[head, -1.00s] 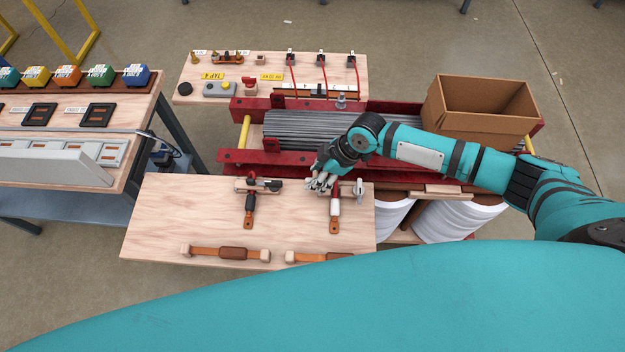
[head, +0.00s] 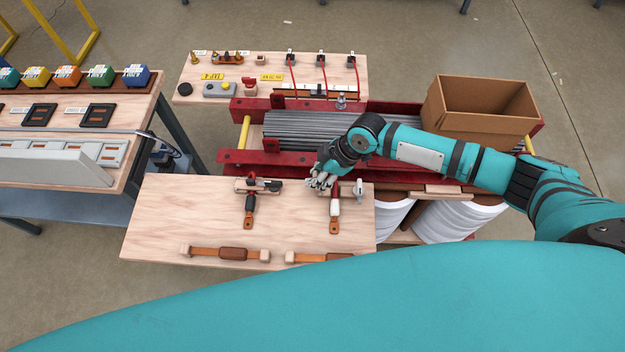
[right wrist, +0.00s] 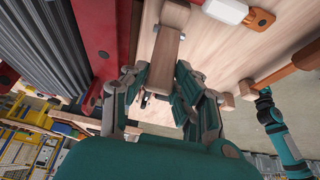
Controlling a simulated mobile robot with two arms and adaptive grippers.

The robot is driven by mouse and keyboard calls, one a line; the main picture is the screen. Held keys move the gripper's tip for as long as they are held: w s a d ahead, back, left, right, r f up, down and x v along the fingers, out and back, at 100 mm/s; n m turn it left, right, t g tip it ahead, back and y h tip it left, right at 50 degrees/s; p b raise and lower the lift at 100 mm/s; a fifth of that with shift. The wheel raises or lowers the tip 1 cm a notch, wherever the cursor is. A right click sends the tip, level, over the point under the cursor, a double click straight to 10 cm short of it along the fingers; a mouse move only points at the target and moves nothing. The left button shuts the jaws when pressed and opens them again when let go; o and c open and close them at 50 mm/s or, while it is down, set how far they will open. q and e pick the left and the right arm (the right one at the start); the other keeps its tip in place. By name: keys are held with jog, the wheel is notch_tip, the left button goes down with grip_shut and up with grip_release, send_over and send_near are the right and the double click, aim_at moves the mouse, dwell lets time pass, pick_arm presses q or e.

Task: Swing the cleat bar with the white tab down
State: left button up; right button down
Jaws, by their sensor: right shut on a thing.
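The cleat bar with the white tab (head: 335,207) lies on the near wooden board, its orange end toward me. In the right wrist view the white tab (right wrist: 228,10) shows at the top edge. My right gripper (head: 320,184) is at the bar's far end, beside the red rack. In the right wrist view my right gripper (right wrist: 165,88) is shut on a brown wooden piece, which runs up between its fingers. The fingers partly hide that end of the fixture. A similar bar with a dark tab (head: 249,204) lies to the left. A teal arm, apparently my left, shows in the right wrist view; its jaws are unclear.
Brown straps with pale end blocks (head: 225,253) lie along the board's front edge. The red rack (head: 270,162) with grey rods stands just behind. A cardboard box (head: 480,108) sits on its right end. The board's left part is clear.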

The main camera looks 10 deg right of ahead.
dwell(0.4)
jog(key=shift+s+d, duration=0.15)
jog(key=shift+d, duration=0.4)
jog(key=shift+s+d, duration=0.15)
jog(key=shift+d, duration=0.35)
jog(key=shift+d+f, duration=0.1)
jog(key=shift+d, duration=0.05)
jog(key=shift+s+d+f, duration=0.15)
jog(key=shift+d, duration=0.35)
jog(key=shift+s+d+f, duration=0.1)
jog(key=shift+s+d, duration=0.05)
jog(key=shift+d, duration=0.35)
jog(key=shift+s+d+f, duration=0.15)
jog(key=shift+d+f, duration=0.1)
jog(key=shift+d, duration=0.2)
jog(key=shift+s+d+f, duration=0.1)
jog(key=shift+d+f, duration=0.15)
jog(key=shift+d, duration=0.2)
jog(key=shift+f, duration=0.1)
